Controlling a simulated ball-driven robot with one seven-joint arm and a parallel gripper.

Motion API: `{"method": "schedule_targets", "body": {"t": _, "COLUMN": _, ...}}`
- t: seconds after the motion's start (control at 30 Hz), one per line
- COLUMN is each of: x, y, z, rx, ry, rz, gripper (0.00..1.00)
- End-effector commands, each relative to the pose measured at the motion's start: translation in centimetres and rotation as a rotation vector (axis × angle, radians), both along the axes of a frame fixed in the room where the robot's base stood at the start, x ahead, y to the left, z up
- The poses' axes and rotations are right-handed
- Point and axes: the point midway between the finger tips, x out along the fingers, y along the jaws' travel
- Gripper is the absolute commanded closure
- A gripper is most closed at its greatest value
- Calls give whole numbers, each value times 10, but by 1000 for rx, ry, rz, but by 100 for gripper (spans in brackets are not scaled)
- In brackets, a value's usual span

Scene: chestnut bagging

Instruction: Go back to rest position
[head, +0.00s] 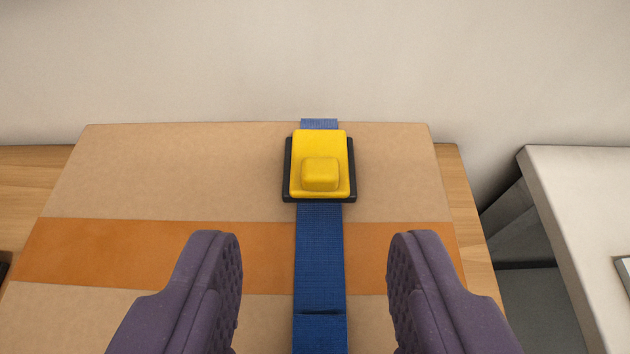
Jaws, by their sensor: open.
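My gripper (315,265) shows at the bottom of the head view as two purple, textured fingers, spread wide apart with nothing between them that they touch. It is open and empty. Between and beyond the fingers, a blue strap (320,240) runs away from me over a tan box-like surface (170,170). A yellow buckle (320,145) with a raised block and a black base sits on the strap, beyond the fingertips and apart from them.
An orange band (130,250) crosses the tan surface. A wooden table (468,220) shows at both sides. A pale wall (300,60) stands behind. At the right is a white-topped unit (580,200), with a dark gap between it and the table.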

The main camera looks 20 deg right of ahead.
Motion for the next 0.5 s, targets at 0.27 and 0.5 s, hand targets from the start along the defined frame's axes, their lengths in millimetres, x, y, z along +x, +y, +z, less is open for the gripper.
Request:
{"method": "schedule_targets", "body": {"t": 0.27, "x": 3, "y": 69, "z": 178, "rx": -40, "ry": -109, "rz": 117, "gripper": 53}}
{"method": "schedule_targets", "body": {"t": 0.5, "x": -78, "y": 142, "z": 360, "rx": -52, "ry": -218, "rz": 221, "gripper": 53}}
